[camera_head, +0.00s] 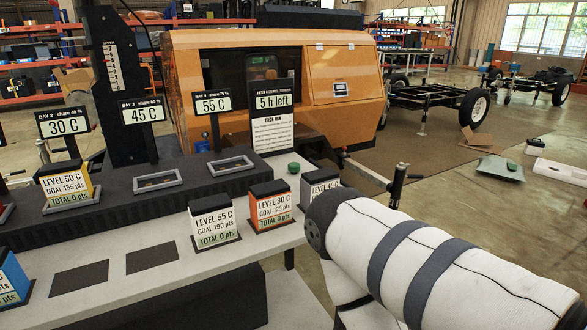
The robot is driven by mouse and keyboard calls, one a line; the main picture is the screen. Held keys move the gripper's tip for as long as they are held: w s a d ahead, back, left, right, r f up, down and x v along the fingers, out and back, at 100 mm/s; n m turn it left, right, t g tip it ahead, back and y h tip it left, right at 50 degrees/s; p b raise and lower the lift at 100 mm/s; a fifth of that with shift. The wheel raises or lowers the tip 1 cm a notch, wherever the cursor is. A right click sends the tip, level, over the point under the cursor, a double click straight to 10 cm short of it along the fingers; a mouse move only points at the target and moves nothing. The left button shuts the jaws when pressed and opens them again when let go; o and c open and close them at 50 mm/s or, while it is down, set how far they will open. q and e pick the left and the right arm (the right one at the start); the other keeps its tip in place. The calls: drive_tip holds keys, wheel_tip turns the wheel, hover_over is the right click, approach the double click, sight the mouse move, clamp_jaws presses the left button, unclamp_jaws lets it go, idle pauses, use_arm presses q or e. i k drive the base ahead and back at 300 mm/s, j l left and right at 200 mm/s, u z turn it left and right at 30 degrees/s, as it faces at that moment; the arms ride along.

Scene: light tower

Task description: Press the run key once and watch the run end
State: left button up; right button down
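A small dark green button (293,168), which looks like the run key, sits on the table behind the orange block. My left gripper is not in view. A yellow block (66,186) stands at the second bay. White (213,219) and orange (270,208) blocks stand on the table; all three read "TOTAL 0 pts".
Bay signs read 30 C (64,126), 45 C (142,115) and 55 C (212,104). Two bay frames (158,181) (231,165) look empty. A grey block (321,186) is partly hidden by my arm. A blue block (10,280) is cut off at left. Dark pads (79,280) lie bare.

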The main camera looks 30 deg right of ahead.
sight(294, 168)
drive_tip(key=l+u, duration=0.25)
drive_tip(key=l, duration=0.8)
drive_tip(key=l+u, duration=0.25)
drive_tip(key=l, duration=0.8)
drive_tip(key=k, duration=0.05)
